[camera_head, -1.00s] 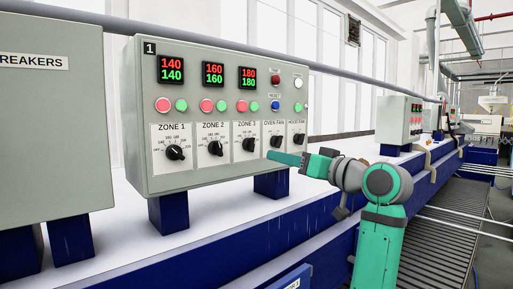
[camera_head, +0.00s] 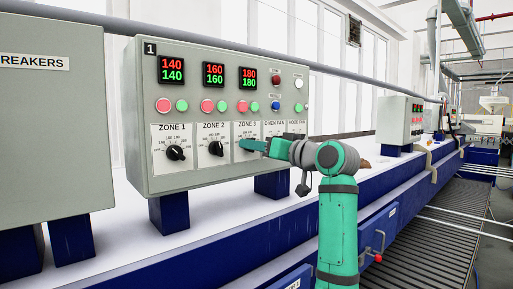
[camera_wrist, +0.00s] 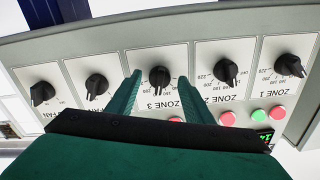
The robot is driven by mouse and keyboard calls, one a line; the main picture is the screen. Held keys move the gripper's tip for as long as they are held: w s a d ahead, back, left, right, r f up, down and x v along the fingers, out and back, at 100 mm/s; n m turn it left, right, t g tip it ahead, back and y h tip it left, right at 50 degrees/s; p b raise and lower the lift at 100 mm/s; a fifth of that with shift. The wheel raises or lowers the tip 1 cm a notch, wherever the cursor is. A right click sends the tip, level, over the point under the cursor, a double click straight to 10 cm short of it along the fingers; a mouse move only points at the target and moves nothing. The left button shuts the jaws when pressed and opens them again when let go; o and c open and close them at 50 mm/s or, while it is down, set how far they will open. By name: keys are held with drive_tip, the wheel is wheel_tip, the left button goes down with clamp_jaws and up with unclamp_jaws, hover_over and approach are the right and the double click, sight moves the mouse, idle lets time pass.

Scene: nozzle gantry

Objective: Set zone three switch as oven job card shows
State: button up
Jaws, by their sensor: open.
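The zone three switch is a black rotary knob (camera_wrist: 159,78) on a white dial plate marked ZONE 3 (camera_head: 247,127). In the head view my gripper covers the knob. The wrist view shows the panel upside down, with the knob between the two green fingertips of my open gripper (camera_wrist: 159,84), one on each side. A gap shows on both sides, so the fingers do not appear to touch the knob. In the head view my gripper (camera_head: 246,144) reaches in from the right. The ZONE 3 display (camera_head: 248,78) reads 180 in red over 180 in green. No job card is visible.
The ZONE 2 knob (camera_head: 215,148) and ZONE 1 knob (camera_head: 175,153) sit to the left. The OVEN FAN (camera_wrist: 97,86) and HOOD FAN (camera_wrist: 42,93) knobs are on the other side. Coloured buttons line the panel above the dials. A breaker cabinet (camera_head: 50,130) stands at far left.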

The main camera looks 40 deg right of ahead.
drive_tip(key=shift+w, duration=0.3)
drive_tip(key=shift+a, duration=0.1)
drive_tip(key=c, duration=1)
drive_tip(key=shift+c, duration=0.2)
drive_tip(key=shift+f, duration=0.1)
drive_tip(key=shift+s+m, duration=0.15)
drive_tip(key=shift+m, duration=2.75)
